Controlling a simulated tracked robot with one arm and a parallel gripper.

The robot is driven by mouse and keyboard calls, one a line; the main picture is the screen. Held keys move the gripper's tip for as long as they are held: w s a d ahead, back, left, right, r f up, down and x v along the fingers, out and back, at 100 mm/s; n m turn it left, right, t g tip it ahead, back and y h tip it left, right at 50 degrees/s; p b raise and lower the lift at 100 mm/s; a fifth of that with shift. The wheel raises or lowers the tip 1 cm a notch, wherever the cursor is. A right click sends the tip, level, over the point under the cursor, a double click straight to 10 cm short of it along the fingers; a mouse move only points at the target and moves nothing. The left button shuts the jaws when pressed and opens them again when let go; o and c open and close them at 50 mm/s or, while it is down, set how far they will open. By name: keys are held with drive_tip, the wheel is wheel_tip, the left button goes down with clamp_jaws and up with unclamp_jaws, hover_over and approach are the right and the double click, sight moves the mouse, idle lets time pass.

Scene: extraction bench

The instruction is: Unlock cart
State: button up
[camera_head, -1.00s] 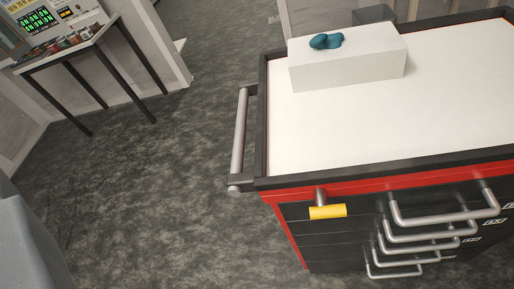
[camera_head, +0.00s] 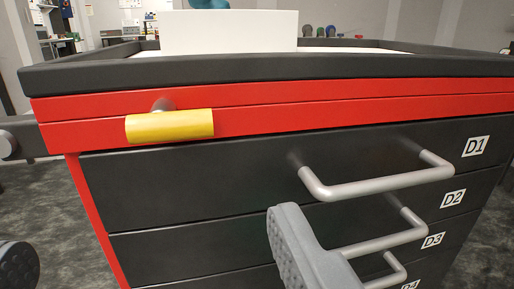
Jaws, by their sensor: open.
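The cart (camera_head: 120,195) fills most of the view, with a red upper band and dark drawers below. A yellow handle (camera_head: 170,126) on a short grey stem sticks out from the red band near the cart's left corner; it lies horizontally, pointing right. My gripper (camera_head: 155,255) is open and empty. One finger is at the lower left edge of the picture and the other is in front of the drawers at lower middle. In the picture, both fingers are below the yellow handle, and neither appears to touch it.
Grey drawer handles (camera_head: 380,185) stick out on the right, beside labels D1, D2 and D3. A push bar (camera_head: 12,145) is at the cart's left side. A white box (camera_head: 228,33) with a teal object (camera_head: 208,4) stands on top. Floor shows at left.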

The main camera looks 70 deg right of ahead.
sight(171, 134)
drive_tip(key=b+x, duration=0.2)
drive_tip(key=x, duration=1.1)
drive_tip(key=shift+w+d, duration=0.15)
